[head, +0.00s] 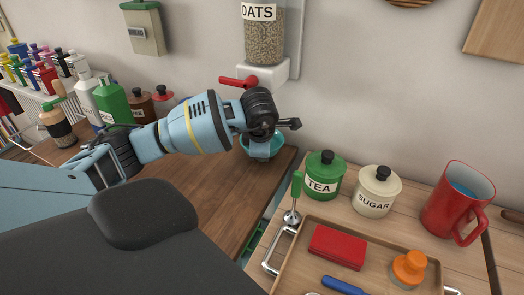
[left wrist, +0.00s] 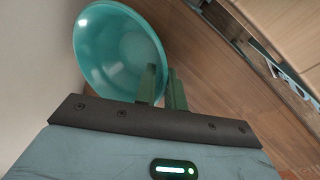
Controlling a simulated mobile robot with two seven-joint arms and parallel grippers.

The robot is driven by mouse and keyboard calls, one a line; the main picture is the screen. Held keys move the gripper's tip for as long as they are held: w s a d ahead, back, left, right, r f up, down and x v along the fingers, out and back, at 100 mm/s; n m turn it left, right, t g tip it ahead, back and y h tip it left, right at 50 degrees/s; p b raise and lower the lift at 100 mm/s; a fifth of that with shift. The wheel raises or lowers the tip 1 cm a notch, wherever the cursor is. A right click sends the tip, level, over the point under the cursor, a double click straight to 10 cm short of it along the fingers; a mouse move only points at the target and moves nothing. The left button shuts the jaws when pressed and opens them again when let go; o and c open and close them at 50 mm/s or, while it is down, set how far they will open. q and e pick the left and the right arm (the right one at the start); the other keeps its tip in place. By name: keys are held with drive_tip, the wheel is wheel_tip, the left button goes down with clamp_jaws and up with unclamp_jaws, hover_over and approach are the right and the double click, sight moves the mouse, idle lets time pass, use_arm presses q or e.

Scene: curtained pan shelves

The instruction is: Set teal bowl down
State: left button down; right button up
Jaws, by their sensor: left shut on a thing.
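The teal bowl (head: 275,145) is below the oats dispenser, over the far right end of the brown wooden counter, and mostly hidden behind my left wrist in the head view. In the left wrist view the bowl (left wrist: 115,48) shows its inside, which looks empty. My left gripper (left wrist: 164,82) is shut on the bowl's rim, one finger on each side of the wall. Whether the bowl touches the counter I cannot tell. My right gripper is in neither view.
The oats dispenser (head: 265,40) with its red lever hangs above. To the right stand a green tea canister (head: 324,175), a cream sugar canister (head: 376,192), a red pitcher (head: 455,200) and a wooden tray (head: 300,262). The brown counter (head: 215,190) is clear in front.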

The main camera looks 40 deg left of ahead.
use_arm(q)
drive_tip(key=shift+f, duration=0.25)
idle(0.3)
drive_tip(key=c, duration=1.4)
unclamp_jaws()
drive_tip(key=v, duration=0.8)
clamp_jaws()
idle(0.5)
